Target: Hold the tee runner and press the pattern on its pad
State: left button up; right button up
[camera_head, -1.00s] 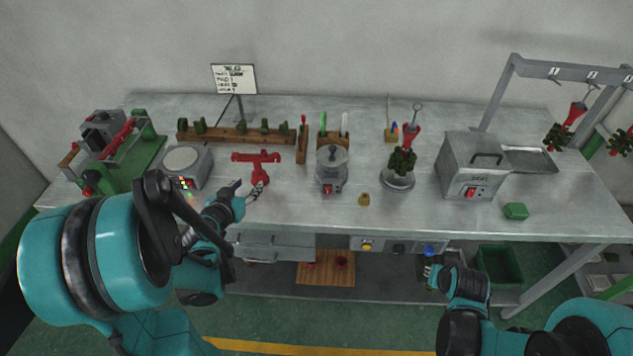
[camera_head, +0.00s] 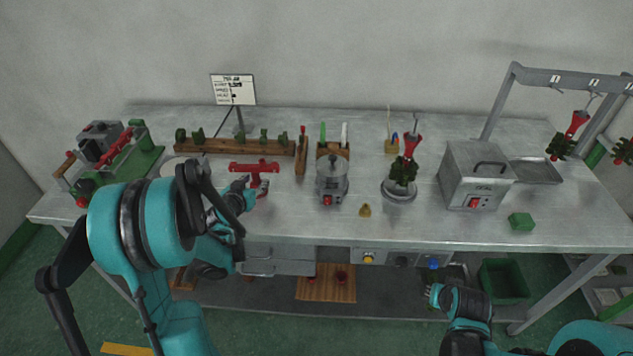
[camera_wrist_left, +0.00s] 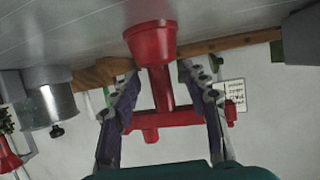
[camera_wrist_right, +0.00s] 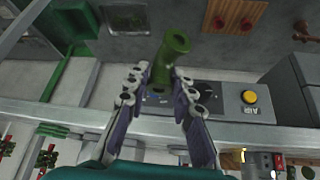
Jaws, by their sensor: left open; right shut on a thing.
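The red tee runner (camera_head: 254,168) stands upright on the bench with its crossbar on top. In the left wrist view its cup-like base (camera_wrist_left: 150,42) and stem are seen from close by. My left gripper (camera_head: 256,186) is open, with a finger on each side of the stem; I cannot tell whether either finger touches it. My right gripper (camera_wrist_right: 160,85) is shut on a green pattern (camera_wrist_right: 173,50), a short tube-like piece. In the head view my right gripper (camera_head: 432,292) is low in front of the bench edge, and the pattern is hard to make out there.
A wooden rack (camera_head: 235,145) with several green pieces stands behind the runner. A grey pot (camera_head: 332,180) stands to its right, and a round-topped scale (camera_head: 180,165) is partly hidden by my left arm. A green bin (camera_head: 503,280) stands below the bench at right.

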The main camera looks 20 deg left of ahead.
pick_arm(q)
grip_shut()
dwell(0.6)
grip_release()
jog(key=v, duration=1.2)
jog(key=s+d+r+m+g+h, duration=0.1)
jog(key=s+d+g+h, duration=0.3)
jog(key=d, duration=1.1)
jog(key=s+d, duration=0.2)
jog(key=s, duration=0.2)
jog(key=s+d+g+y, duration=0.1)
jog(key=s+d, duration=0.1)
jog(key=s, duration=0.2)
jog(key=s+d+g+y, duration=0.1)
jog(key=s+d, duration=0.1)
jog(key=s, duration=0.2)
jog(key=shift+f, duration=0.15)
